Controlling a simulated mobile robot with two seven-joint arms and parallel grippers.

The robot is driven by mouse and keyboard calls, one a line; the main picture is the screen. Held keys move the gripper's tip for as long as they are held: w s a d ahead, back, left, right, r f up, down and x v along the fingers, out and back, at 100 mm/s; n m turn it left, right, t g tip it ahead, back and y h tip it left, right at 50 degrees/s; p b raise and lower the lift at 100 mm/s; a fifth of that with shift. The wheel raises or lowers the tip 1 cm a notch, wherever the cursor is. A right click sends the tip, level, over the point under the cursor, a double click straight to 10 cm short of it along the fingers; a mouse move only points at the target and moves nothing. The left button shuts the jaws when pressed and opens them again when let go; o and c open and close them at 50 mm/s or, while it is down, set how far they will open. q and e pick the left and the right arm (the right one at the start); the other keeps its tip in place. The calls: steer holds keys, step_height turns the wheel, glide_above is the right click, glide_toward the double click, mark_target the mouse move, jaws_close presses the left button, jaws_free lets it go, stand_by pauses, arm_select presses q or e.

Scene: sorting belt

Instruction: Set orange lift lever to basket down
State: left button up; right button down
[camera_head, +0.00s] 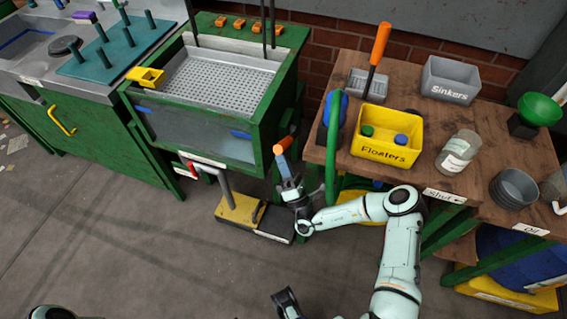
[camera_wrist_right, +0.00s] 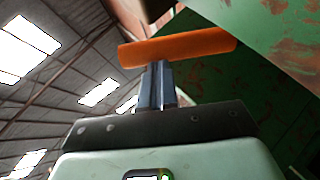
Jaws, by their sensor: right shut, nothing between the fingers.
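The orange lift lever (camera_head: 283,146) has a cylinder handle at the front right corner of the green tank (camera_head: 192,132). The handle also shows in the right wrist view (camera_wrist_right: 185,47), lying across just beyond the fingertips. My right gripper (camera_head: 281,159) is shut and empty below the handle, pointing up. Its blue-grey fingers also show in the right wrist view (camera_wrist_right: 157,66); they overlap the handle's lower edge, and contact cannot be told. The perforated basket (camera_head: 215,80) sits near the tank's top. A dark part (camera_head: 287,303) at the bottom edge may be my left gripper; its jaws are unclear.
A wooden table (camera_head: 459,181) on the right bears a yellow Floaters bin (camera_head: 386,150), a grey Sinkers bin (camera_head: 450,82) and a glass jar (camera_head: 458,151). A yellow-and-black pedal base (camera_head: 240,211) stands on the floor. A steel sink (camera_head: 30,60) is left. The front floor is clear.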

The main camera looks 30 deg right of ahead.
mark_target(286, 147)
steer(key=r+m+g+h+p, duration=0.1)
steer(key=p, duration=0.1)
steer(key=w+d+r+m+h+p, duration=0.1)
steer(key=r+p, duration=0.1)
steer(key=p, duration=0.1)
steer(key=d+r+m+g+h+p, duration=0.1)
steer(key=m+p, duration=0.1)
steer(key=p, duration=0.1)
steer(key=shift+w+r+g, duration=0.25)
steer(key=shift+g, duration=0.05)
steer(key=shift+w+d+r+m+g+p, duration=0.1)
steer(key=shift+w+d+m+g+p, duration=0.15)
steer(key=shift+m+p, duration=0.35)
arm_select(q)
step_height(286, 147, up, 9)
steer(key=s+g, duration=0.1)
steer(key=shift+d+r, duration=0.15)
steer(key=shift+r, duration=0.05)
arm_select(e)
steer(key=shift+a, duration=0.1)
